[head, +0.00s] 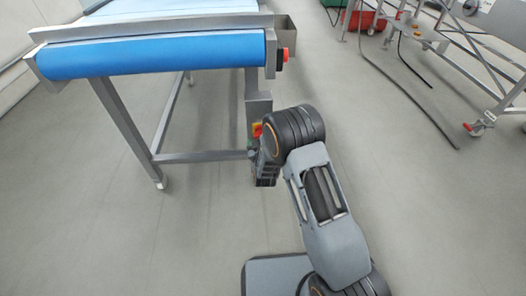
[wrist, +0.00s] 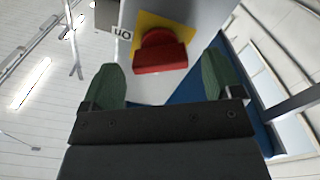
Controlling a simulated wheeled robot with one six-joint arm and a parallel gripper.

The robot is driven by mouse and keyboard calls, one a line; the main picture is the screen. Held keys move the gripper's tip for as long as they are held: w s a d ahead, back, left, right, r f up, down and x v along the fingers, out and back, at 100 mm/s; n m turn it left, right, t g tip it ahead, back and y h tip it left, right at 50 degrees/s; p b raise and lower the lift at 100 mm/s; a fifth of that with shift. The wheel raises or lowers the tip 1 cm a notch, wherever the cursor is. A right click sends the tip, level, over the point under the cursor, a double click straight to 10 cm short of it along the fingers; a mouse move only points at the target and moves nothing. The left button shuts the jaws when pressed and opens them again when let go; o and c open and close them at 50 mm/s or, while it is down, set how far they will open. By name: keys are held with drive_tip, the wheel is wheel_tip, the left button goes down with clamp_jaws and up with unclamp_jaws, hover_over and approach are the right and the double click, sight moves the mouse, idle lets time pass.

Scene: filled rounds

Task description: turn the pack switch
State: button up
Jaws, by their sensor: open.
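The pack switch (wrist: 160,50) has a red knob with a raised bar on a yellow plate, and it sits in the upper middle of the wrist view. In the head view, a bit of red and yellow of the switch (head: 257,130) shows at the conveyor's leg, mostly covered by my arm. My gripper (wrist: 163,68) is open and empty. Its green fingers stand to the left and right of the knob, apart from it. Whether the fingertips reach the knob's depth is unclear.
The conveyor (head: 150,57) with a blue belt stands at the upper left, with a red button (head: 281,56) at its corner. Red crate (head: 366,20), black cable (head: 416,100) and a wheeled metal frame (head: 490,75) are at the upper right.

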drive_tip(key=s+p, duration=0.2)
drive_tip(key=s, duration=1)
